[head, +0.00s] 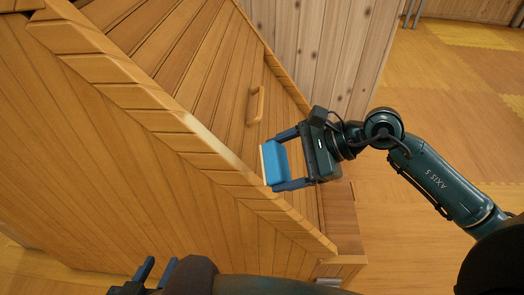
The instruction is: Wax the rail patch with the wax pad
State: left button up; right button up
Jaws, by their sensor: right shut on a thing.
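The wooden rail (120,95) runs diagonally from the upper left to the lower right. The rail patch (213,144) is a paler stretch near the middle of the rail. My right gripper (279,163) is shut on the blue wax pad (273,160), which has a pale face turned left towards the rail. The pad is beside the rail, just right of the patch's lower end; I cannot tell whether it touches. My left gripper (156,270) is at the bottom edge, left of centre, with a gap between its fingers and nothing seen in it.
Slatted wooden panels lie on both sides of the rail. A wooden handle (257,105) sticks out from the panel above the pad. A plank wall (318,50) stands behind. Open tiled floor (455,110) lies to the right.

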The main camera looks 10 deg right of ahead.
aim_at(254, 178)
jog(key=d+p, duration=0.1)
jog(key=d, duration=0.2)
jog(key=shift+w+n+g, duration=0.1)
jog(key=shift+n+g, duration=0.3)
pick_arm(q)
jog(key=shift+w+d, duration=0.1)
jog(key=shift+d, duration=0.15)
pick_arm(e)
jog(key=shift+f+x, duration=0.25)
jog(key=shift+x, duration=2.55)
jog(key=shift+d, duration=0.2)
pick_arm(q)
jog(key=shift+f+b, duration=0.6)
jog(key=shift+b, duration=0.05)
pick_arm(e)
jog(key=shift+x, duration=1.05)
pick_arm(q)
jog(key=shift+r, duration=0.1)
pick_arm(e)
jog(key=shift+r, duration=0.15)
